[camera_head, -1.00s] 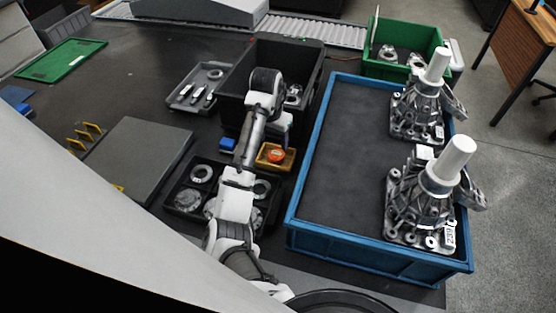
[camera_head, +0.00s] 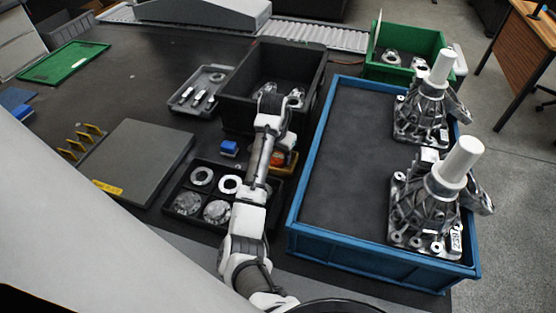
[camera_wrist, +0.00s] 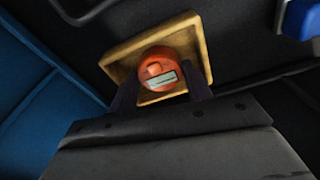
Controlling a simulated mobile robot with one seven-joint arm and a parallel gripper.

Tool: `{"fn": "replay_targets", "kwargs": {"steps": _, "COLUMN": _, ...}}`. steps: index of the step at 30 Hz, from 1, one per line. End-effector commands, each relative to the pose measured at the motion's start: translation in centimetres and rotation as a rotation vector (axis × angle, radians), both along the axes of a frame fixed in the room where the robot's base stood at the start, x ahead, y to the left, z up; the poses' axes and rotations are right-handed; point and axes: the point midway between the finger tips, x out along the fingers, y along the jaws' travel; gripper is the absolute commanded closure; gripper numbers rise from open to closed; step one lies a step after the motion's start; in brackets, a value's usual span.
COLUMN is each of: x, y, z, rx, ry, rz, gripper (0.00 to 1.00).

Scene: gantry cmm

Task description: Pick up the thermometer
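The thermometer is a round orange device with a small pale display (camera_wrist: 160,72). It sits in a shallow yellow tray (camera_wrist: 120,55) in the wrist view. In the head view the thermometer (camera_head: 278,159) and the yellow tray (camera_head: 289,168) are partly hidden by my arm. My gripper (camera_wrist: 162,88) is open, with its two dark fingers apart at the near side of the thermometer, one to each side. The fingers overlap the tray in the wrist view. I cannot tell whether they touch the thermometer.
A blue crate (camera_head: 305,190) with large metal castings stands right of the yellow tray. A black bin (camera_head: 245,112) stands behind it. A black tray of metal rings (camera_head: 210,174) and a blue block (camera_head: 229,148) lie to the left.

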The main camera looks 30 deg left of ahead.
Motion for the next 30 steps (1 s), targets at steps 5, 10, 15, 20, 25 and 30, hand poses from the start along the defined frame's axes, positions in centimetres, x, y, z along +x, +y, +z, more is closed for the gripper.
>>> {"fn": "replay_targets", "kwargs": {"steps": 5, "x": 0.0, "y": 0.0, "z": 0.0, "rx": 0.0, "ry": 0.0, "rz": 0.0, "gripper": 0.75}}
{"fn": "replay_targets", "kwargs": {"steps": 10, "x": 0.0, "y": 0.0, "z": 0.1, "rx": 0.0, "ry": -0.001, "rz": 0.0, "gripper": 0.76}}
{"fn": "replay_targets", "kwargs": {"steps": 15, "x": 0.1, "y": 0.0, "z": 0.4, "rx": 0.001, "ry": -0.002, "rz": 0.0, "gripper": 0.76}}
{"fn": "replay_targets", "kwargs": {"steps": 20, "x": 0.1, "y": 0.0, "z": 1.8, "rx": 0.001, "ry": -0.003, "rz": -0.001, "gripper": 0.76}}
{"fn": "replay_targets", "kwargs": {"steps": 25, "x": 0.1, "y": 0.1, "z": 5.5, "rx": 0.004, "ry": -0.004, "rz": -0.001, "gripper": 0.76}}
{"fn": "replay_targets", "kwargs": {"steps": 30, "x": -0.1, "y": 0.3, "z": 10.3, "rx": 0.007, "ry": -0.001, "rz": 0.002, "gripper": 0.76}}
